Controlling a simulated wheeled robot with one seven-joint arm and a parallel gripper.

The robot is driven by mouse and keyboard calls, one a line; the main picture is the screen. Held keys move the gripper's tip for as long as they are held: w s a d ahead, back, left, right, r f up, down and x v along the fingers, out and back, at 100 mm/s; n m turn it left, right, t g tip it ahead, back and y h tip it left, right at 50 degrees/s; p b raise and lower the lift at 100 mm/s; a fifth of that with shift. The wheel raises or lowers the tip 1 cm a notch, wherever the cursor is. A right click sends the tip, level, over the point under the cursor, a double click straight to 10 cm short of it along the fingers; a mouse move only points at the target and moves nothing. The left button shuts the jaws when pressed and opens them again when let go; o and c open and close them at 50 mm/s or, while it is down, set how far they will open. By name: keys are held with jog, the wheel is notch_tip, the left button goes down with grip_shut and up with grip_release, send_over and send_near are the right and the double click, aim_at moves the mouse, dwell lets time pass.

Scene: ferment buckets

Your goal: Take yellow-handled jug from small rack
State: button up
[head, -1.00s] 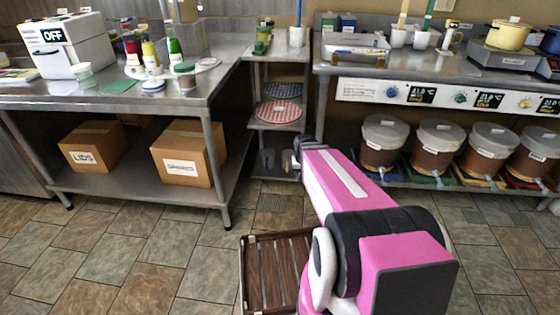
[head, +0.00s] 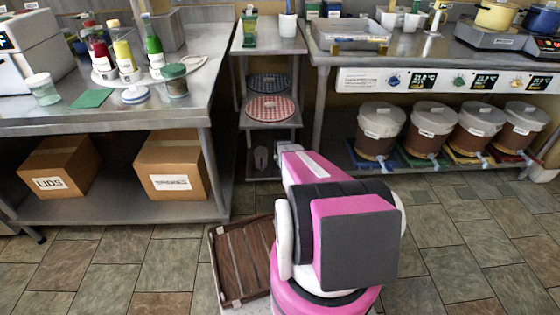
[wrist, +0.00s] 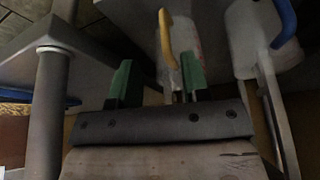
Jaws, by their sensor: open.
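The yellow-handled jug (wrist: 188,38) shows at the top middle of the wrist view, its yellow handle towards my gripper. My gripper (wrist: 156,80) is open, its two green fingers apart. The handle appears between the fingers in the picture and slightly beyond them; I cannot tell whether they touch. A pale jug with a blue handle (wrist: 262,35) is just to the right. In the head view the small rack (head: 268,123) stands between the counters. A dim pale shape (head: 261,157) is on its lowest level; my arm hides most of the gripper there.
A grey rack post (wrist: 48,105) stands left of my gripper in the wrist view. The left steel table (head: 110,120) and the right counter (head: 440,65) flank the rack. Several lidded buckets (head: 380,120) sit low on the right. A brown slatted crate (head: 243,260) is beside my arm.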

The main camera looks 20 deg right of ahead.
jog(key=x, duration=0.8)
jog(key=shift+w+a+f, duration=0.2)
jog(key=shift+w+f, duration=0.1)
jog(key=shift+w, duration=0.05)
grip_shut()
